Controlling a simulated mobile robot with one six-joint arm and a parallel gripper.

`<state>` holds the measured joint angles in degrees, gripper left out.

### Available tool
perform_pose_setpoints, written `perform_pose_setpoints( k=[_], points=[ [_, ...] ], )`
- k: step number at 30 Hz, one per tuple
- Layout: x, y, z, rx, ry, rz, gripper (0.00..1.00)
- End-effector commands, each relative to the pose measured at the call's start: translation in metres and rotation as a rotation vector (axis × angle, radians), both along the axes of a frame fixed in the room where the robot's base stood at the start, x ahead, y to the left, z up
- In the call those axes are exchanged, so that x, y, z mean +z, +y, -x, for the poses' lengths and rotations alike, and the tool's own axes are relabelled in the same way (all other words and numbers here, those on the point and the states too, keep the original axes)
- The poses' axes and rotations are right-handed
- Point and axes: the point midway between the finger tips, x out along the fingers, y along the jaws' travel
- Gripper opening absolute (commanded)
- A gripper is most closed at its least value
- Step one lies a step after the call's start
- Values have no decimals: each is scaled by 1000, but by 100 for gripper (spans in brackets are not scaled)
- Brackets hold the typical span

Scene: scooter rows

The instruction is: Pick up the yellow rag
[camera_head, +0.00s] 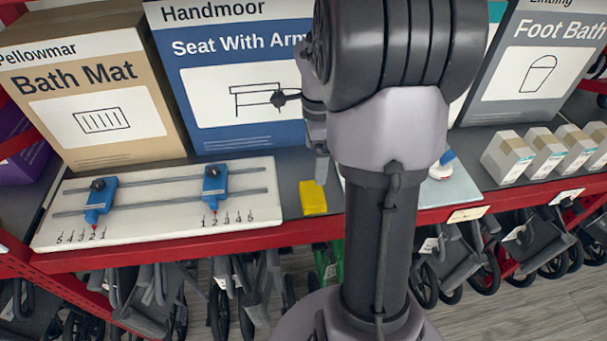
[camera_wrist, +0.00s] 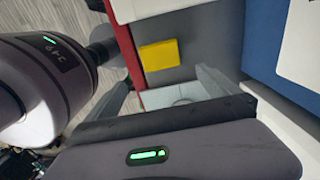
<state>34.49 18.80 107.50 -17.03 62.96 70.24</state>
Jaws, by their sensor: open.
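The yellow rag (camera_head: 313,198) lies folded on the dark grey shelf, near its red front edge and just right of the white slider board. It also shows in the wrist view (camera_wrist: 159,55), beyond my fingers and clear of them. My gripper (camera_wrist: 165,88) is open and empty, with its two fingers spread apart. In the head view a fingertip of my gripper (camera_head: 321,168) shows above and behind the rag.
The white board (camera_head: 150,215) carries two blue sliders on rails. Boxes stand behind: Bath Mat (camera_head: 100,120), blue Handmoor (camera_head: 245,130) and Foot Bath (camera_head: 530,75). A pale mat (camera_head: 455,190) with a blue-and-white item lies right of my arm. Several small cartons (camera_head: 508,157) stand further right.

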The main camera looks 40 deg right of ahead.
Motion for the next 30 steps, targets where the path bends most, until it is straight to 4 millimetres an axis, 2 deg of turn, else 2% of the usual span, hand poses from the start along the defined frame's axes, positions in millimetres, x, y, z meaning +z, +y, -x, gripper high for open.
perform_pose_setpoints(
  k=[1,6,13,18,21,27,30],
  points=[
    [-20,1,1,1,4,-3,100],
    [-68,1,1,3,3,-2,100],
    [-99,2,-1,4,1,-1,100],
    [-133,4,-2,4,2,-1,100],
    [-141,4,-2,5,0,0,100],
    [-141,3,-2,4,-1,1,100],
    [-141,3,-2,4,-1,1,80]
  ],
)
